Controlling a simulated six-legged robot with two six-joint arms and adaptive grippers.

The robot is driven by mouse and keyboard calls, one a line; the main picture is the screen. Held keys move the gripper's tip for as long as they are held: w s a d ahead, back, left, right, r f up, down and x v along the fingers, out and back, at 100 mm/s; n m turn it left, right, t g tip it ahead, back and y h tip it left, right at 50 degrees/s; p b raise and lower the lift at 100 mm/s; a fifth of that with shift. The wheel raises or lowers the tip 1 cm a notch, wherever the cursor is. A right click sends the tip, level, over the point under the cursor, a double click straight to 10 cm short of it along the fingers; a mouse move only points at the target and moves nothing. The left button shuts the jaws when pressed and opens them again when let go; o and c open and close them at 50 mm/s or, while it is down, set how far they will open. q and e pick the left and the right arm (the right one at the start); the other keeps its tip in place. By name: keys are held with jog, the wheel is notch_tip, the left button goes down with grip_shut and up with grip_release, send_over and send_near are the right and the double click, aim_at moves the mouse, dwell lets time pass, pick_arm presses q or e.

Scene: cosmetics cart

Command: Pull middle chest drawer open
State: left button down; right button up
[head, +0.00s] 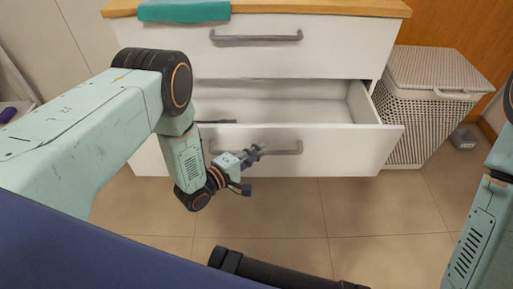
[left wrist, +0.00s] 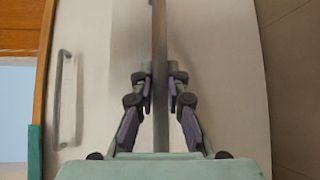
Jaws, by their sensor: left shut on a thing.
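The white chest's middle drawer (head: 345,150) is pulled well out, and its inside shows behind the front panel. Its grey bar handle (head: 287,153) runs across the front. My left gripper (head: 257,152) is shut on this handle near its middle. In the left wrist view, the handle bar (left wrist: 160,45) stands upright in the picture between the two fingers of my left gripper (left wrist: 160,82). My left arm hides the left part of the drawer. My right gripper is out of view; only part of my right arm shows at the right edge.
The top drawer (head: 330,50) is closed, with its own handle (head: 256,38). A teal cloth (head: 184,11) hangs over the wooden top (head: 320,7). A woven laundry basket (head: 425,120) stands to the right of the chest. The tiled floor (head: 370,215) in front is clear.

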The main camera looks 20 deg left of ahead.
pick_arm(q)
jog(key=shift+s+d+r, duration=0.1)
jog(key=shift+s+d, duration=0.1)
jog(key=shift+s, duration=0.5)
jog(key=shift+s+d+p, duration=0.15)
jog(key=shift+s+p, duration=0.2)
jog(key=shift+s, duration=0.2)
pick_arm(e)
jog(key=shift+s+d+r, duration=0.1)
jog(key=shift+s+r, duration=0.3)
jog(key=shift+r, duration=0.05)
pick_arm(q)
jog(key=c, duration=1.3)
grip_release()
jog(key=shift+c, duration=0.2)
jog(key=v, duration=1.2)
